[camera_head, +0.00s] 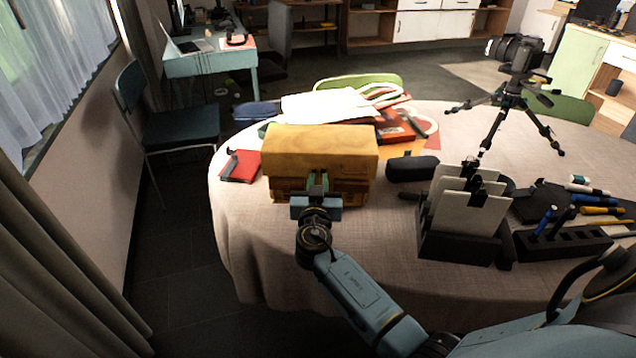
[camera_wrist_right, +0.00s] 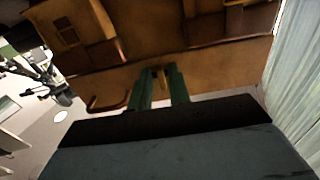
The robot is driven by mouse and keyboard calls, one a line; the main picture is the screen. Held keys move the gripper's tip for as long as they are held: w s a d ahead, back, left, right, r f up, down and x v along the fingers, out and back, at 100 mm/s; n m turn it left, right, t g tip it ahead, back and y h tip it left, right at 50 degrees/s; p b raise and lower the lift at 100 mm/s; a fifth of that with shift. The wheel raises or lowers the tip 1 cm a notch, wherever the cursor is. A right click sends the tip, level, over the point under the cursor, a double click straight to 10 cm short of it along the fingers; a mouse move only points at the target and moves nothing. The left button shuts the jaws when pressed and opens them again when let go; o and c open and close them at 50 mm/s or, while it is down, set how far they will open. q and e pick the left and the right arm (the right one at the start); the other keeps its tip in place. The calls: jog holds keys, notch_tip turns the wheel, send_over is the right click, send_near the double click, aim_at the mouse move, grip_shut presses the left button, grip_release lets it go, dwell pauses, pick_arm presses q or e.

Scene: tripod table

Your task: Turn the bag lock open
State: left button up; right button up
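The mustard-brown bag (camera_head: 319,150) stands upright on the round table, its front facing me. My right gripper (camera_head: 317,180) is at the middle of the bag's front, below the flap edge. In the right wrist view the bag (camera_wrist_right: 200,62) fills the upper part. There the green fingers of my right gripper (camera_wrist_right: 160,84) stand either side of a small brass-coloured lock (camera_wrist_right: 160,76). Whether both fingers press on the lock cannot be made out. In the head view the gripper hides the lock. My left gripper is not in view.
A red notebook (camera_head: 241,166) lies left of the bag. A dark case (camera_head: 412,168) and a black holder with upright pale panels (camera_head: 462,213) stand to the right. A camera tripod (camera_head: 508,98) stands farther back. The table's front left cloth (camera_head: 250,225) is clear.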

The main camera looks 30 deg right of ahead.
grip_shut()
